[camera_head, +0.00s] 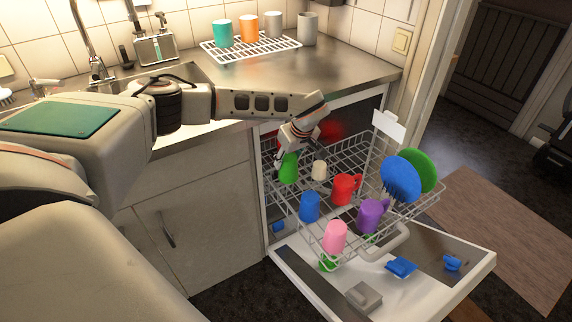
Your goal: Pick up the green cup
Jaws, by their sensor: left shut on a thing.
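The green cup (288,169) is in the upper dishwasher rack, near its back left corner. My left gripper (284,155) reaches down over the rack from the left and is shut on the green cup. The fingers are small and partly hidden against the cup. I cannot tell whether the cup still touches the rack. My right gripper does not show.
The pulled-out rack (322,243) also holds a cream cup (319,170), blue cup (310,207), red mug (343,189), purple mug (371,215), pink cup (335,237) and plates (401,179). The open dishwasher door (447,283) lies below. Cups stand on a countertop drying rack (231,57).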

